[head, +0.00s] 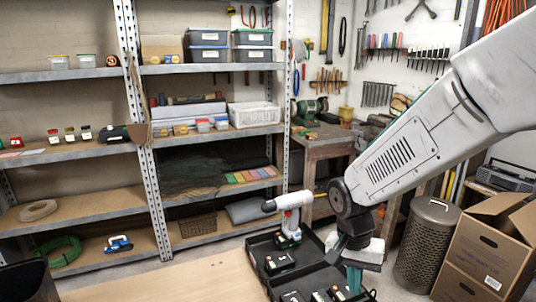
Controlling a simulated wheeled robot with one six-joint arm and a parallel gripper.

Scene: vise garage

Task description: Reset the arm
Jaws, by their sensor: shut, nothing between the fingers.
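My white arm comes in from the upper right and bends down at a dark joint. My gripper (355,284) hangs below it, pointing down, with its fingers shut and nothing held. It shows in front of the right part of an open black case (262,243) at the bottom centre. A white and dark power drill (289,212) stands upright at the case's back, left of my gripper. Smaller dark items lie in the case. My arm and gripper hide part of the case, and the picture's bottom edge cuts off its front.
A light wooden surface (175,281) lies left of the case, mostly bare. Metal shelves (210,69) with boxes stand behind. A workbench (325,143) is at the back. A perforated metal bin (427,240) and cardboard boxes (485,255) stand at the right.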

